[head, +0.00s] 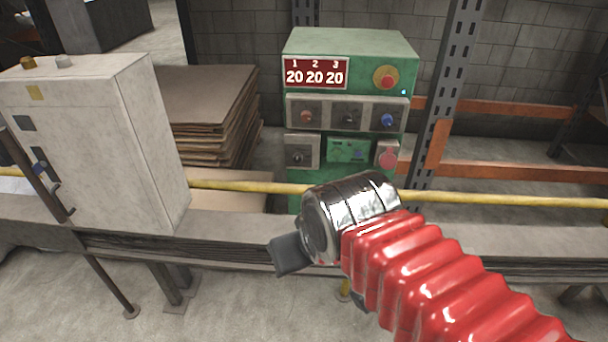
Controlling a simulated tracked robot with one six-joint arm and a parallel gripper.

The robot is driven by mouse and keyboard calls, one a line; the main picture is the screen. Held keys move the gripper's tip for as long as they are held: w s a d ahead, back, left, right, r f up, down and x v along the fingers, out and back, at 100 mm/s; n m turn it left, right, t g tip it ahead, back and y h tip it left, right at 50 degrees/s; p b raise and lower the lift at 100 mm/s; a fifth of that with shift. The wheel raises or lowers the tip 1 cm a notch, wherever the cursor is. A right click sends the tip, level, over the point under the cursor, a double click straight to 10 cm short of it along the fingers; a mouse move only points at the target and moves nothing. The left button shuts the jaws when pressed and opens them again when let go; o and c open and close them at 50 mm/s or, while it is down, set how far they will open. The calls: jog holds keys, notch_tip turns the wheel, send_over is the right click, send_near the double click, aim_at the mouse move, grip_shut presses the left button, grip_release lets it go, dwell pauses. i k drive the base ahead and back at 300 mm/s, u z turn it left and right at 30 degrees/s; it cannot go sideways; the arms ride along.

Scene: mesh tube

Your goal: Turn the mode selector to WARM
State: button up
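A green control box (350,45) stands behind the yellow rail. Its red display (316,73) reads 1 2 3 over 20 20 20. Below it, a grey panel holds a reddish knob (306,117), a dark knob (350,118) and a blue knob (388,120). Another dark knob (297,158) sits on a lower left plate. The labels are too small to read, so I cannot tell which is the mode selector or where it points. My gripper (287,254) is in front of and below the box, apart from the knobs. Its fingers show as one dark block.
A red button on a yellow disc (385,77) is at the box's upper right, and a pink-red knob (389,158) is lower right. A yellow rail (245,186) crosses in front. A white cabinet (110,140) stands left, beside stacked brown sheets (205,110).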

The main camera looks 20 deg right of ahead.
aim_at(298, 157)
jog(key=k, duration=0.75)
jog(key=u, duration=0.5)
jog(key=i, duration=0.55)
jog(key=u, duration=0.55)
jog(key=i, duration=1.4)
jog(key=z, duration=0.8)
jog(key=i, duration=0.3)
jog(key=z, duration=0.2)
